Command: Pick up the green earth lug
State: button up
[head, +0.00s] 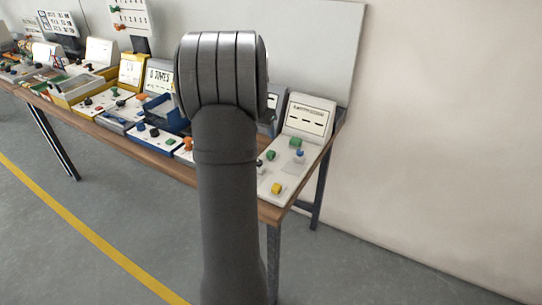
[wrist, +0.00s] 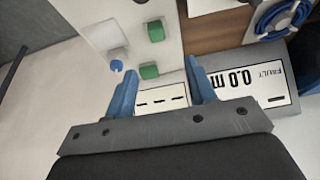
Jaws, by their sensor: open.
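Two green pieces sit on a white panel (wrist: 105,12) in the wrist view. One green piece (wrist: 149,71) is close to the small display and lies between my fingers' lines. The other green piece (wrist: 155,31) is farther off. I cannot tell which is the earth lug. In the head view the green pieces (head: 296,142) and (head: 271,155) show on the rightmost white unit. My gripper (wrist: 163,82) has two blue fingers, open and apart, with nothing held. My arm hides it in the head view.
A blue knob (wrist: 116,65) sits left of the nearer green piece. A yellow piece (head: 277,188) is at the unit's front. A grey meter (wrist: 262,88) and coiled blue cable (wrist: 285,17) lie to the right in the wrist view. The wooden bench (head: 270,212) holds several other units leftward.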

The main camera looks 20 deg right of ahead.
send_over(271, 152)
jog(key=s+a, duration=0.1)
jog(key=a, duration=0.1)
notch_tip(271, 152, down, 6)
jog(key=shift+s+d+f, duration=0.1)
jog(key=shift+f, duration=0.05)
jog(key=shift+s+x, duration=0.2)
jog(key=shift+x, duration=2.45)
jog(key=shift+c, duration=0.4)
jog(key=c, duration=1)
